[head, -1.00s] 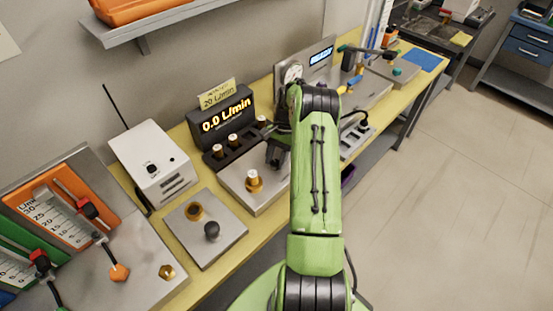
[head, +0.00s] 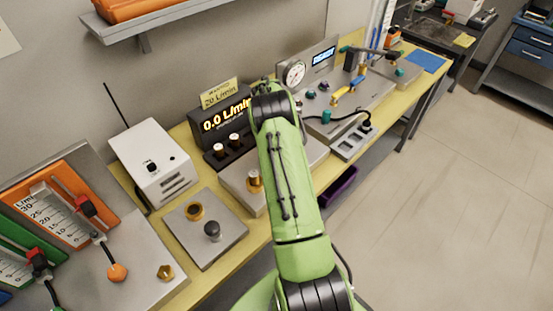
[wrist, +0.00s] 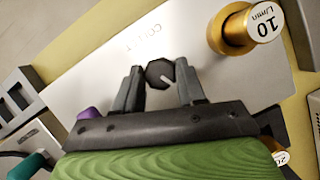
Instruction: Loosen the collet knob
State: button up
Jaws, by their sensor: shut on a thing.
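The collet knob (wrist: 160,73) is a small dark faceted knob with a white mark. In the wrist view it stands on a pale metal plate (wrist: 120,50) with faint lettering beside it. My gripper (wrist: 159,82) has one finger on each side of the knob and is shut on it. In the head view my green arm covers the gripper and the knob. A brass piece marked 10 L/min (wrist: 235,32) stands on the same plate, to the upper right of the knob in the wrist view.
In the head view, a display (head: 222,118) reads 0.0 L/min at the back. A white box (head: 152,163) and a plate with a dark ball knob (head: 212,231) lie left of my arm. A purple bin (head: 341,186) and a gauge panel (head: 318,62) are to the right.

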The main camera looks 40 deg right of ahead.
jog(key=n+h, duration=0.1)
jog(key=n, duration=0.2)
jog(key=n+h, duration=0.1)
jog(key=n, duration=0.2)
jog(key=shift+w+a+n+b, duration=0.1)
jog(key=shift+a+n+b, duration=0.1)
jog(key=shift+n+b, duration=0.15)
jog(key=n+h, duration=0.1)
jog(key=n, duration=0.1)
jog(key=n+t+h, duration=0.1)
jog(key=n, duration=0.2)
jog(key=shift+a+n, duration=0.1)
jog(key=shift+n, duration=0.25)
jog(key=shift+h, duration=0.3)
jog(key=o, duration=1.1)
jog(key=p+v, duration=0.2)
jog(key=v, duration=1.3)
jog(key=shift+r, duration=0.35)
